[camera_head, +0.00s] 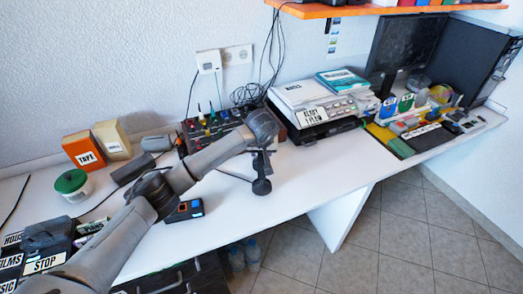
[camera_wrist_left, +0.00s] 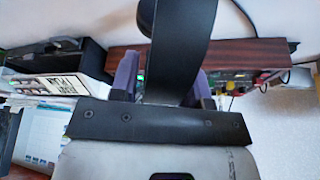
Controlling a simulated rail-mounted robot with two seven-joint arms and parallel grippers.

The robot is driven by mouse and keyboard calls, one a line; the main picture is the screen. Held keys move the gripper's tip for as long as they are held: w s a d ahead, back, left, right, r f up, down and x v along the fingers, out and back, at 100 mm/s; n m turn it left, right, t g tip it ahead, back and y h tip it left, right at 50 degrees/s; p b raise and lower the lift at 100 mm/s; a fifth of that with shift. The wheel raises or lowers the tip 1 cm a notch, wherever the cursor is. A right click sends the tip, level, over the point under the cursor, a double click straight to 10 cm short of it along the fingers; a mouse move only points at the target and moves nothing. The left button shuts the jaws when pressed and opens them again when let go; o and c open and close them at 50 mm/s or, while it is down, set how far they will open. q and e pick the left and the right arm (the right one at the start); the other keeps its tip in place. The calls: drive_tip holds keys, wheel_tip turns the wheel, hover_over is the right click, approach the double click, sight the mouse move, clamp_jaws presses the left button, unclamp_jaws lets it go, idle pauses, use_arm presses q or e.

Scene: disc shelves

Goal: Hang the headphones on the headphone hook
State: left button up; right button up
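The black headphones (camera_head: 262,186) hang below my left gripper (camera_head: 262,150), above the white desk near its front edge. One round ear cup shows at the bottom. In the left wrist view, the wide black headband (camera_wrist_left: 182,45) runs between the two purplish fingers of my left gripper (camera_wrist_left: 163,82), which look closed on it. The headband hides part of the finger contact. A headphone hook cannot be made out for certain; a thin dark strip (camera_head: 327,45) shows on the wall below the orange shelf. My right gripper is not in view.
A mixer (camera_head: 212,128) with colored knobs stands behind my left arm. A printer-like device (camera_head: 320,108) is to its right. A monitor (camera_head: 402,42) and a black computer tower (camera_head: 465,62) stand further right. The orange shelf (camera_head: 375,10) overhangs the back. The desk front middle (camera_head: 320,170) is clear.

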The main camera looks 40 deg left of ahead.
use_arm(q)
drive_tip(key=shift+o, duration=0.8)
